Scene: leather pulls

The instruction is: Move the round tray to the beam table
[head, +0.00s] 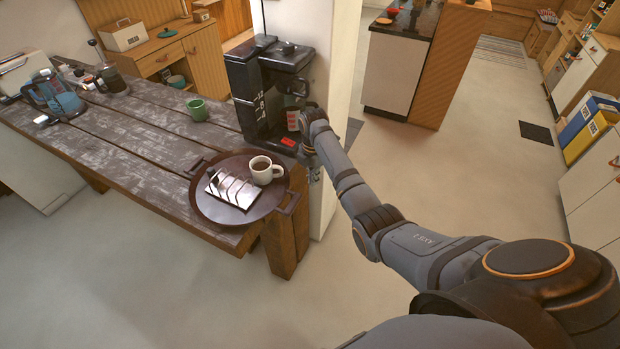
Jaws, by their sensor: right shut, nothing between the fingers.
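The round tray (271,198) is dark brown with two handles. It lies flat near the right end of a heavy table (150,128) of weathered wooden beams. My right arm reaches in from the lower right. My right gripper (311,166) is shut and empty, just beyond the tray's right side at the table end, by the coffee machine. Its fingers are small and partly hidden by the wrist. My left gripper is out of view.
A black coffee machine (262,90) stands behind the tray, against a white pillar (338,75). A green cup (197,109) is on the table, with several items at its far left. The floor (170,275) in front is clear. A counter (400,68) stands behind.

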